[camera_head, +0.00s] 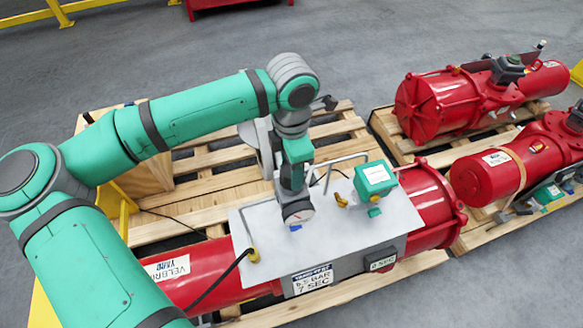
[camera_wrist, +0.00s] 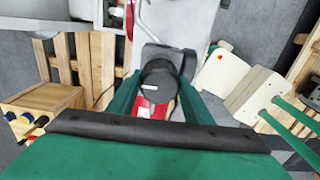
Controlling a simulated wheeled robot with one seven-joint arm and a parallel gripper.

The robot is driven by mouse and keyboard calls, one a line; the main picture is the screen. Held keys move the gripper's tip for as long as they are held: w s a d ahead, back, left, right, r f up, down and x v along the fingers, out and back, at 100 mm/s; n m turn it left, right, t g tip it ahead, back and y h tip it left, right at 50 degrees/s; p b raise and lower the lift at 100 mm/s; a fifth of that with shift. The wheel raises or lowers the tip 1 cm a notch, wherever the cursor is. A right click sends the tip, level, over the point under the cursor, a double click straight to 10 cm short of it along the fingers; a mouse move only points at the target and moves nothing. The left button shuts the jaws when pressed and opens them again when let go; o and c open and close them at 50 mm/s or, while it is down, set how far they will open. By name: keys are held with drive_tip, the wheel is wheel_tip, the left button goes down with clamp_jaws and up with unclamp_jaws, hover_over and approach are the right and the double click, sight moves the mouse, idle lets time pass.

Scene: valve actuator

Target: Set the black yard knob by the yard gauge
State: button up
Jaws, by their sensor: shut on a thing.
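In the wrist view a round black knob (camera_wrist: 160,80) with a small white mark sits between the green fingers of my gripper (camera_wrist: 160,97), which is shut on it. In the head view my gripper (camera_head: 292,190) points down over the grey metal plate on the red actuator, and the knob cannot be made out there. A round white-faced gauge (camera_head: 298,212) shows just below my gripper, in front of it; its reading is too small to tell. A placard (camera_head: 312,279) on the plate's front reads "6.5 BAR" and "7 SEC".
The grey plate (camera_head: 395,214) also carries a green box (camera_head: 374,178) with a white label, yellow fittings and a bent metal pipe. The long red actuator (camera_head: 190,283) lies on a wooden pallet (camera_head: 205,170). More red actuators (camera_head: 437,103) lie on pallets at the right.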

drive_tip(key=m, duration=0.6)
drive_tip(key=shift+m, duration=0.3)
drive_tip(key=m, duration=0.6)
idle(0.4)
drive_tip(key=o, duration=1.1)
drive_tip(key=shift+c, duration=0.2)
wheel_tip(320, 180, up, 11)
